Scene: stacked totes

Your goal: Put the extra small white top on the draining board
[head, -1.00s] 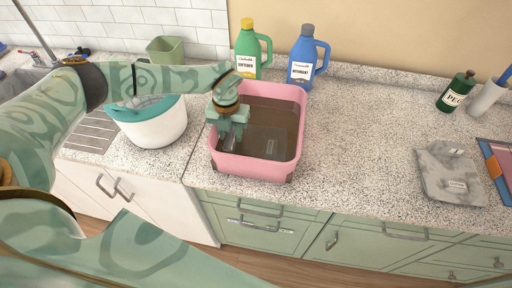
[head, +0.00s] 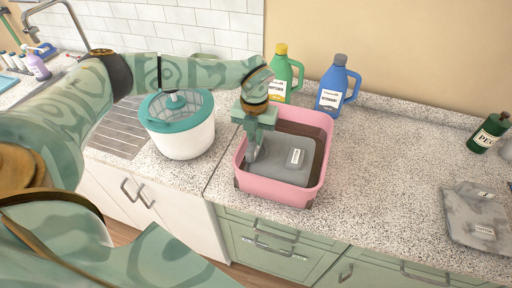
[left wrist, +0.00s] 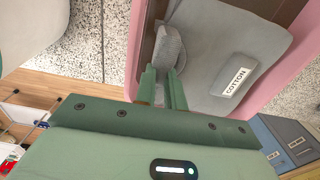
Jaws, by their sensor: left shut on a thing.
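A folded grey top (head: 282,160) with a white label is in the pink tub (head: 272,190), in the head view. It looks grey rather than white. My left gripper (head: 252,153) points down inside the tub's left side and is shut on the top's edge. In the left wrist view the fingers (left wrist: 165,85) pinch a bunched fold of the grey top (left wrist: 230,55), whose label reads COTTON. The draining board (head: 118,136) is the grooved steel surface at the left, partly hidden by my left arm; its visible part looks bare. My right gripper is not in view.
A white spinner with a teal rim (head: 187,138) stands between the draining board and the tub. Green (head: 279,82) and blue (head: 333,92) bottles stand behind the tub. Another grey folded cloth (head: 478,220) lies at the right. The counter between is clear.

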